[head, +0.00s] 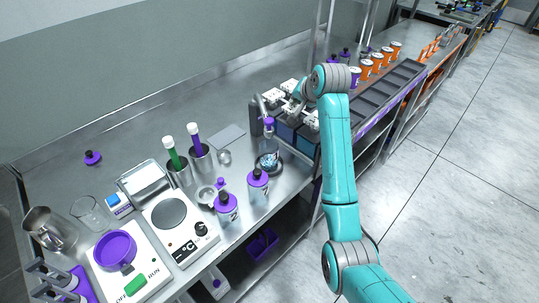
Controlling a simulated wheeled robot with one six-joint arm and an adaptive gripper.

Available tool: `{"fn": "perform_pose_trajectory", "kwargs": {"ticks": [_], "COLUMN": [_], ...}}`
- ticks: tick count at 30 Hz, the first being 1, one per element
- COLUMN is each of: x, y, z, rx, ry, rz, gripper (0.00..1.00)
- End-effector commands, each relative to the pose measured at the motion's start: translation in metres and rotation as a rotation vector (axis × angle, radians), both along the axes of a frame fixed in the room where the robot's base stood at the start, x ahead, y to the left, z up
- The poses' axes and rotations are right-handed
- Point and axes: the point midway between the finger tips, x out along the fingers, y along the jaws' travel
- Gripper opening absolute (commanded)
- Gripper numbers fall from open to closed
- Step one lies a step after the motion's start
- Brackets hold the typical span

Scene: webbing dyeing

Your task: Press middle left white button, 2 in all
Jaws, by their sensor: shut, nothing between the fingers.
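My teal arm reaches up from the lower right and bends over at the back of the bench. My gripper (292,110) is at its end, small and partly lost against the pale parts around it, and looks shut and empty. It is over a group of dark boxes with blue fronts (285,130), which have white parts (272,98) on top. I cannot pick out the middle left white button among these white parts, nor tell whether the gripper touches one.
A hotplate (170,213), a purple-topped device with a green switch (142,284), purple-capped bottles (258,186) and a glass vessel (268,160) stand nearer on the steel bench. Dark trays (370,103) and orange cups (378,60) line the right. Open floor lies further right.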

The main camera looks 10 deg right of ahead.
Motion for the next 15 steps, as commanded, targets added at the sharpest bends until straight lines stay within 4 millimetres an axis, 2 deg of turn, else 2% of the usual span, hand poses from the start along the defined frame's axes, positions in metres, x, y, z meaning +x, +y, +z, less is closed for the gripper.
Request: {"fn": "perform_pose_trajectory", "kwargs": {"ticks": [15], "x": [-0.0004], "y": [0.0003], "z": [-0.0065], "rx": [0.000], "ry": [0.004], "rz": [0.001], "gripper": [0.00]}}
